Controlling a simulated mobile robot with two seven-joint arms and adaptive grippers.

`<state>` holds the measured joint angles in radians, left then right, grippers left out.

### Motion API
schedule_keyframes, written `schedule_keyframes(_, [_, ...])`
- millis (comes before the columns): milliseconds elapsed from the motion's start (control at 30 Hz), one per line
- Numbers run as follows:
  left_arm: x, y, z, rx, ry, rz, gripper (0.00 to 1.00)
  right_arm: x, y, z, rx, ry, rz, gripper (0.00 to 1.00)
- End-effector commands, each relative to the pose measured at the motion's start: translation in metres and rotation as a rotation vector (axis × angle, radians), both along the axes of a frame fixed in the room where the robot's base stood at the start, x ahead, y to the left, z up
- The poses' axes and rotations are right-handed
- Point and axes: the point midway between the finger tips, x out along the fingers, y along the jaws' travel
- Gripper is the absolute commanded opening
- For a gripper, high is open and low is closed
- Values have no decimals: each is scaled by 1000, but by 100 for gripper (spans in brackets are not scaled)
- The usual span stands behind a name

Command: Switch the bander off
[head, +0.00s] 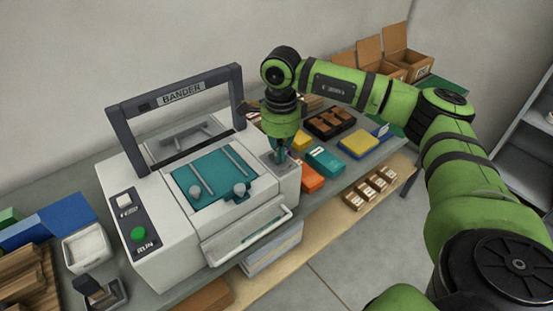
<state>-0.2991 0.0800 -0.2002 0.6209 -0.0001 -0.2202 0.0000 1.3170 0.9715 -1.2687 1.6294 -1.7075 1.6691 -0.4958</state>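The bander (180,215) is a white machine on the grey table, with a dark arch labelled BANDER and a teal plate on top. Its left front panel has a white button (124,200) and a green button (138,234) marked RUN. My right gripper (281,156) points down at a small grey panel (271,164) on the bander's right top corner. The fingers are small and dark here; I cannot tell whether they are open or shut, or touching the panel. Any switch under them is hidden. My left gripper is not in view.
Orange, teal and yellow boxes (358,144) and a dark tray (330,122) lie right of the bander. Open cardboard boxes (400,58) stand at the back right. A white bin (86,248) and a stamp-like tool (100,293) stand at the left. A lower shelf holds small brown packs (372,190).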

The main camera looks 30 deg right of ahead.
Motion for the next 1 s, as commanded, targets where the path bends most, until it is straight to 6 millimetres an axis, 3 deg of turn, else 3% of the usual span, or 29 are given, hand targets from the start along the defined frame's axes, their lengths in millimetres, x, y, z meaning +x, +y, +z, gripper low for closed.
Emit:
schedule_keyframes(233, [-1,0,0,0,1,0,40,0,0,0,0,0,0,0])
schedule_keyframes(733, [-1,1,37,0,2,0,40,0,0,59,0,-1,1,0])
schedule_keyframes(1000, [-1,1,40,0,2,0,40,0,0,65,-1,0,0,0])
